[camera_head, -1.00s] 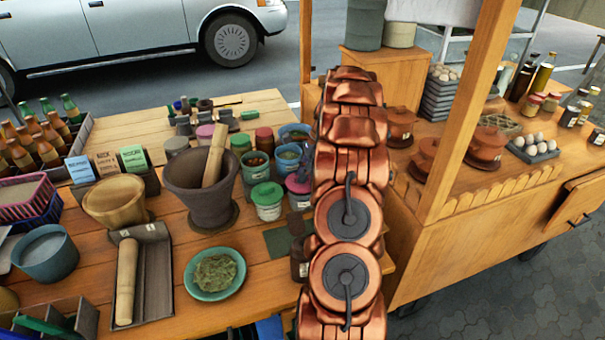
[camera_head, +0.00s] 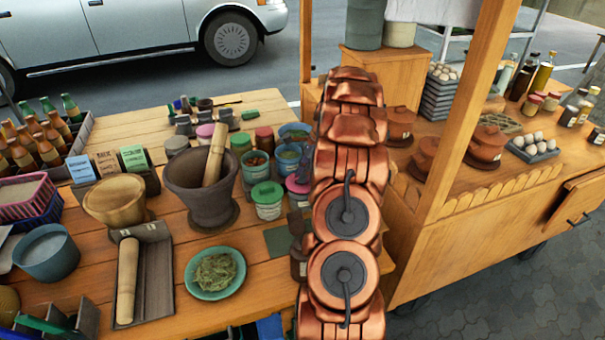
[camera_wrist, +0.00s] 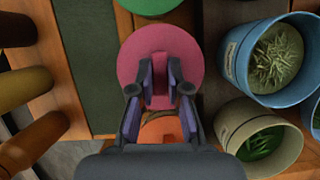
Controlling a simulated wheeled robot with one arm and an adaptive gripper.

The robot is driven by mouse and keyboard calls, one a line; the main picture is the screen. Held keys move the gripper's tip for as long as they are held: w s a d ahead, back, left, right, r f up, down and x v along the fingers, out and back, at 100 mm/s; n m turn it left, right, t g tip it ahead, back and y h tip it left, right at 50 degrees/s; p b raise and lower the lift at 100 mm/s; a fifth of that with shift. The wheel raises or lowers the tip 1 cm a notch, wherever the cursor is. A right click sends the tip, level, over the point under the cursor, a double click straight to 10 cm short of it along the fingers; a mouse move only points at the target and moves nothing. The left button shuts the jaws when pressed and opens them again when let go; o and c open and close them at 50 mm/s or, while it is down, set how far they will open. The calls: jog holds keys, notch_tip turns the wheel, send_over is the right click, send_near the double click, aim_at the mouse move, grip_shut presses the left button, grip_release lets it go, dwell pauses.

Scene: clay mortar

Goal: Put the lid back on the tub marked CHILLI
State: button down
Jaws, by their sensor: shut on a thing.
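In the wrist view, my gripper (camera_wrist: 160,88) is shut on the raised middle of a round pink lid (camera_wrist: 160,48). Whether the lid rests on a tub or hangs above one, I cannot tell. An orange-red thing (camera_wrist: 160,128) shows between and below the fingers. A cream tub with green chillies (camera_wrist: 258,142) stands open at the lower right. In the head view, a purple-pink lid (camera_head: 298,184) shows at the left edge of my arm, which hides my gripper. No CHILLI marking is readable.
A blue tub of pale green needles (camera_wrist: 275,55) stands open right of the lid. A green-lidded tub (camera_head: 267,202) is close by. The mortar (camera_head: 203,185) and a plate of herbs (camera_head: 215,273) stand further left. A dark green mat (camera_head: 278,241) lies bare.

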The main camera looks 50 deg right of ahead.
dwell(0.3)
jog(key=c, duration=0.6)
grip_release()
jog(key=shift+r, duration=0.15)
jog(key=shift+r+p, duration=1.4)
jog(key=shift+r, duration=1.95)
grip_shut()
